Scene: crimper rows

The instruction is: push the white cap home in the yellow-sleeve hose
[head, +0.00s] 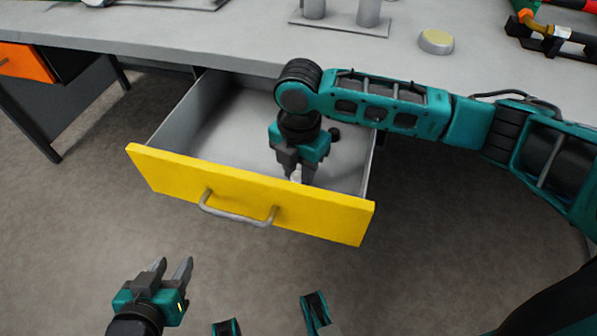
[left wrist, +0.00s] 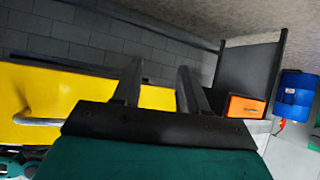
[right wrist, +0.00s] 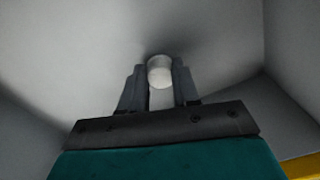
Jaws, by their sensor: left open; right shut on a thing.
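The white cap (right wrist: 160,72) is between the fingertips of my right gripper (right wrist: 158,82), which is shut on it. In the head view my right gripper (head: 296,172) points down inside the open drawer (head: 222,110), and a bit of the white cap (head: 296,175) shows at its fingers. I cannot tell whether the cap touches the drawer floor. My left gripper (head: 173,270) is open and empty, in front of the drawer and low over the floor; its fingers also show in the left wrist view (left wrist: 160,88). At the top right, a hose with an orange-yellow part (head: 532,22) lies in a black holder; I cannot tell if this is the yellow-sleeve hose.
The drawer has a yellow front (head: 165,178) with a grey handle (head: 238,212). The grey bench top (head: 230,40) lies above it, with a yellow-topped button (head: 436,40) and a plate with grey posts (head: 340,24). An orange drawer front (head: 25,63) is at left.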

